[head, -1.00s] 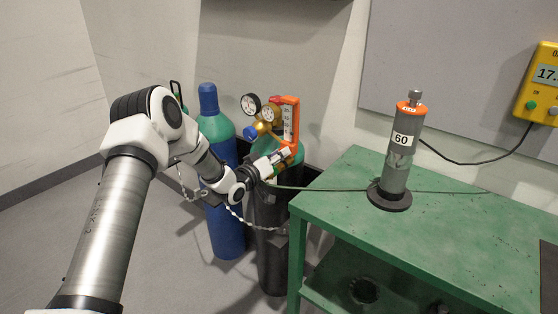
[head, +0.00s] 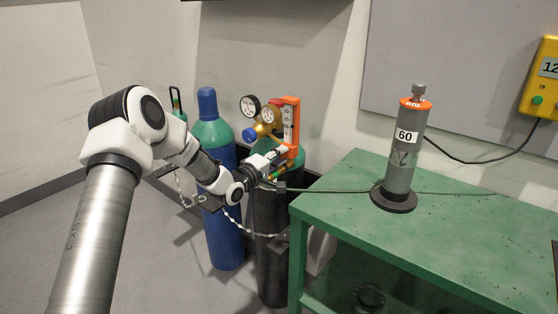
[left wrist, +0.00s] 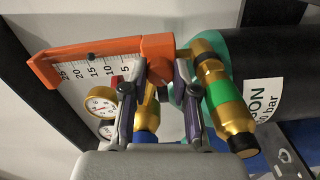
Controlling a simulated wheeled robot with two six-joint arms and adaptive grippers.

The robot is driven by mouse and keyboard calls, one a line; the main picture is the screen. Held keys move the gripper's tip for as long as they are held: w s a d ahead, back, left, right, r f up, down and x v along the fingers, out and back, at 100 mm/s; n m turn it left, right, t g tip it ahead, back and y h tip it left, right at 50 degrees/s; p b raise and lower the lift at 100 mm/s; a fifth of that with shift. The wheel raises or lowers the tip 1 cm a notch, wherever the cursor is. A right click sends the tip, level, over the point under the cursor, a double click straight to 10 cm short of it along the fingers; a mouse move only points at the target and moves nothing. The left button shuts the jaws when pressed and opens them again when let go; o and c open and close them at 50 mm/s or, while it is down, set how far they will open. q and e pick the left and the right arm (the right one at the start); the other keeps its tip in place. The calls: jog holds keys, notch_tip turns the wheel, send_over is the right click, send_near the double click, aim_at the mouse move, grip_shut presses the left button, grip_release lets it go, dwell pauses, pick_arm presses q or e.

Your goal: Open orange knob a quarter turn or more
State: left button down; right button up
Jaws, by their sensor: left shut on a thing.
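The orange flowmeter body (head: 290,122) with its white scale stands upright on the regulator of the black cylinder. It also shows in the left wrist view (left wrist: 157,47), lying sideways there. My left gripper (head: 284,155) is at the lower end of this body. How far the knob is turned cannot be told. My right gripper is not in view.
Two pressure gauges (head: 251,105) sit beside the flowmeter. A gold and green fitting (left wrist: 222,97) is close beside the fingers. A blue cylinder (head: 224,237) stands left, with a chain. A green bench (head: 450,215) at right holds a grey cylinder (head: 402,165) marked 60.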

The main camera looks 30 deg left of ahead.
pick_arm(q)
jog(key=shift+f+n, duration=0.15)
jog(key=shift+n, duration=0.35)
jog(key=c, duration=0.9)
grip_release()
jog(key=shift+d, duration=0.1)
jog(key=shift+s, duration=0.2)
jog(key=s, duration=0.7)
jog(key=shift+s+a, duration=0.3)
